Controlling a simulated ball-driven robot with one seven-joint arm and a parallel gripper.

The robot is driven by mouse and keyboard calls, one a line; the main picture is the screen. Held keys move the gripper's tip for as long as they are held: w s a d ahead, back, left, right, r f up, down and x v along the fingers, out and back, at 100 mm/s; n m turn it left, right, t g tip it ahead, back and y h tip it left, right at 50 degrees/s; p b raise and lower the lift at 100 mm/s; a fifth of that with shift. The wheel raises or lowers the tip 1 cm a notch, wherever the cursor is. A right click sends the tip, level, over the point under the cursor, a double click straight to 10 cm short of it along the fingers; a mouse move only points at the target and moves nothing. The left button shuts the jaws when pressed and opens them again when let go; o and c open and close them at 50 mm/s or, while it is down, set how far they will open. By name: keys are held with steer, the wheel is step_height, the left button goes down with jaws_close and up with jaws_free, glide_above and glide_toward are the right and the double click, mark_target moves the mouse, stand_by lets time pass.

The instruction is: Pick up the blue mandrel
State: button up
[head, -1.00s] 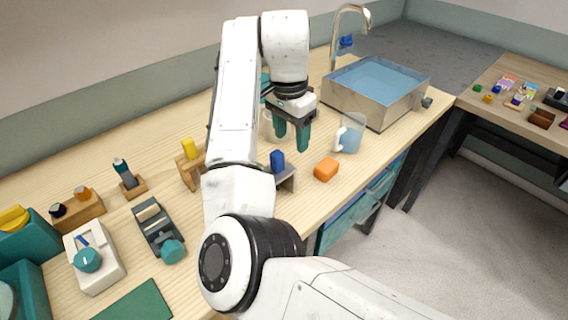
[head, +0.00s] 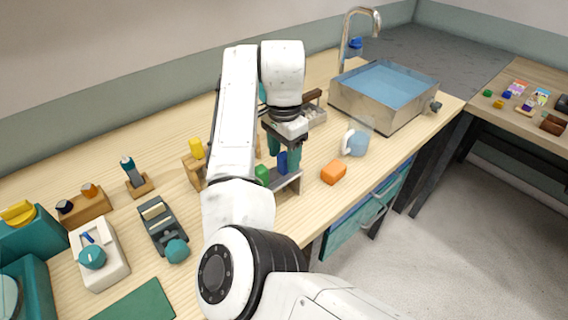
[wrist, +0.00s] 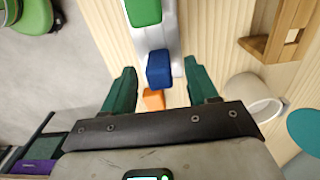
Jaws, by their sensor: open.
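The blue mandrel (head: 283,162) stands on a small grey stand (head: 288,183) on the wooden bench, beside a green piece (head: 262,174). My gripper (head: 284,155) is open with its teal fingers pointing down at the mandrel, partly covering it in the head view. In the wrist view the blue mandrel (wrist: 159,70) shows between the two open fingers (wrist: 159,78), with gaps on both sides. The green piece (wrist: 144,12) is above it in that view. Whether the fingertips are down beside the mandrel or still above it is hard to tell.
An orange block (head: 334,172) lies right of the stand, with a glass jug (head: 357,140) behind it. A wooden stand with a yellow piece (head: 196,149) is to the left. A water-filled sink (head: 385,85) is at the back right. The bench front edge is close.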

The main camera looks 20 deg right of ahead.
steer(key=shift+f, duration=1.3)
steer(key=shift+c, duration=0.3)
steer(key=c, duration=1)
step_height(320, 180, up, 10)
steer(key=shift+r, duration=0.1)
